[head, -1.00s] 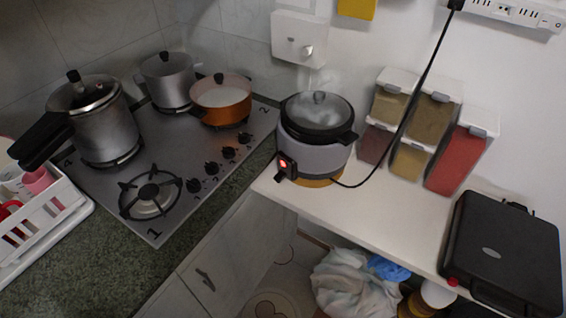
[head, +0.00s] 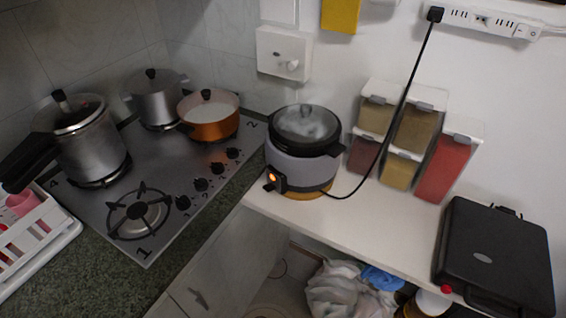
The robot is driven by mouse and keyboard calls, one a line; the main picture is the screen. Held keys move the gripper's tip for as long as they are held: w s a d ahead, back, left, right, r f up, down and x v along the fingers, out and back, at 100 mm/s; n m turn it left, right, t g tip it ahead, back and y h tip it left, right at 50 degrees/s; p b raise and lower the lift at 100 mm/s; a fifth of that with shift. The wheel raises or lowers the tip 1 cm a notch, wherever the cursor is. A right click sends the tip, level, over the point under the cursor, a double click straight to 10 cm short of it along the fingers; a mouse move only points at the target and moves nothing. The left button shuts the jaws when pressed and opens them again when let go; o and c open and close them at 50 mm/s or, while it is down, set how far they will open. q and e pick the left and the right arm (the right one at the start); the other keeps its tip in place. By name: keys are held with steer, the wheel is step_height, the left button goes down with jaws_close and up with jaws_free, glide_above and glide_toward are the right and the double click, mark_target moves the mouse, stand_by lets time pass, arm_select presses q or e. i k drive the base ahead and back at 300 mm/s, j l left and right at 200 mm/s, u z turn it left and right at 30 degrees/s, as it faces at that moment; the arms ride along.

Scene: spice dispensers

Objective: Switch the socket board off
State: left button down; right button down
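The white socket board (head: 490,22) is fixed to the wall at the top right. A black plug (head: 435,14) sits in its left end, and a small switch (head: 533,32) shows near its right end. A black cord (head: 400,110) runs from the plug down to the grey electric cooker (head: 300,168) on the white shelf. The cooker's indicator lamp (head: 272,178) glows orange. Neither of my grippers is in view.
Spice dispensers (head: 440,165) stand against the wall below the board. A black closed appliance (head: 496,258) lies at the shelf's right end. Pots stand on the gas hob (head: 190,165) at left. The white shelf (head: 375,215) has free room in front of the dispensers.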

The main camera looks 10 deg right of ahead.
mark_target(525, 31)
steer(key=z, duration=1.4)
